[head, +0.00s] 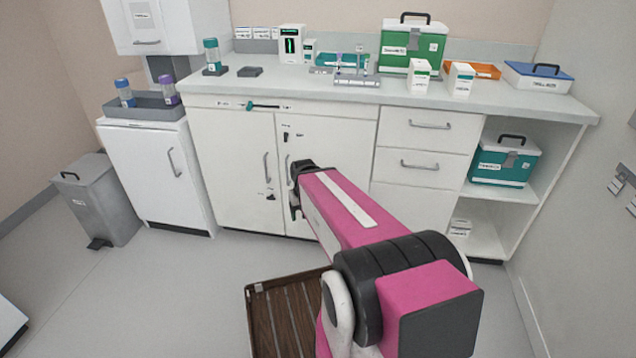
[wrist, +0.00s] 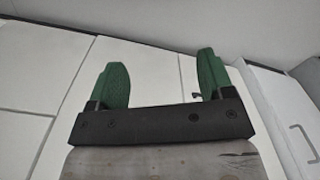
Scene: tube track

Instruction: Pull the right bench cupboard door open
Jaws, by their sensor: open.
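The right bench cupboard door (head: 335,145) is a white panel under the middle of the bench and looks shut. Its upright grey handle (head: 287,165) shows near its left edge, partly hidden lower down by my arm. The left cupboard door (head: 235,150), also shut, has its own upright handle beside it. My gripper (head: 294,192) is at the right door's left edge, close to the handle's lower part. In the wrist view my gripper (wrist: 160,75) has its green fingers wide apart with nothing held between them.
Drawers (head: 425,150) stand right of the door, then open shelves with a teal box (head: 503,160). A small dark latch (head: 286,135) is high on the right door. A brown slatted piece (head: 285,315) lies low in front. A grey bin (head: 98,198) stands left.

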